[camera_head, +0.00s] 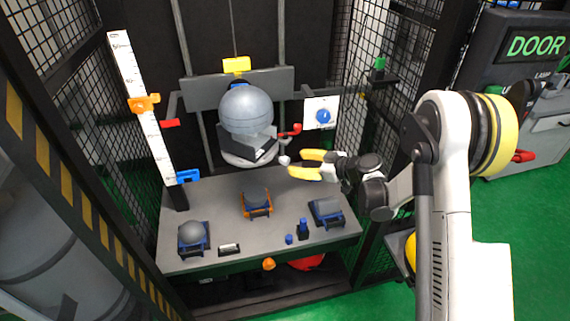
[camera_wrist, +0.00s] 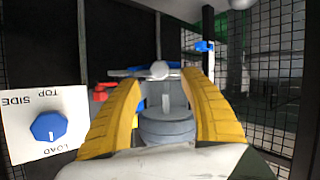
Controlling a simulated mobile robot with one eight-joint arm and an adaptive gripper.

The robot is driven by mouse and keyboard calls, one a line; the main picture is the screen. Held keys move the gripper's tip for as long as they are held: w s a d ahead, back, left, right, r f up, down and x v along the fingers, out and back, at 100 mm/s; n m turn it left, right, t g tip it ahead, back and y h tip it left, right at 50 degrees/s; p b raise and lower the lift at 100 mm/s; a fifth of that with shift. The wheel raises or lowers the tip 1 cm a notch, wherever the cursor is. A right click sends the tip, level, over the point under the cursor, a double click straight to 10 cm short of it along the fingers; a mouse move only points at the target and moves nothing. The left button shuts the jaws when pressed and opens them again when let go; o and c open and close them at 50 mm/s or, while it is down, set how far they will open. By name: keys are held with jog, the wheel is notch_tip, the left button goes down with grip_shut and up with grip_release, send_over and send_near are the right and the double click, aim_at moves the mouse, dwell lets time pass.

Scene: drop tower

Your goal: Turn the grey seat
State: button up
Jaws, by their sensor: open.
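The grey seat (camera_head: 262,146) is an angular cradle on a pale round base at the tower's middle, beneath a large grey ball (camera_head: 246,108). A small pale knob (camera_head: 284,160) sticks out at its right; it also shows in the wrist view (camera_wrist: 160,70), where it appears between the fingertips. My gripper (camera_head: 304,164) has yellow fingers, spread apart, just right of the knob and pointing left at it. I cannot tell whether a finger touches the knob. In the wrist view, which is upside down, a rounded grey form, apparently the ball, shows between the fingers.
A blue dial on a white card (camera_head: 322,112) and a red lever (camera_head: 290,130) are close above my gripper. A white scale (camera_head: 140,105) stands left; mesh walls (camera_head: 400,65) flank the tower.

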aim_at(288, 161)
jog(key=b+x, duration=0.1)
jog(key=x, duration=0.5)
jog(key=shift+b, duration=0.35)
grip_shut()
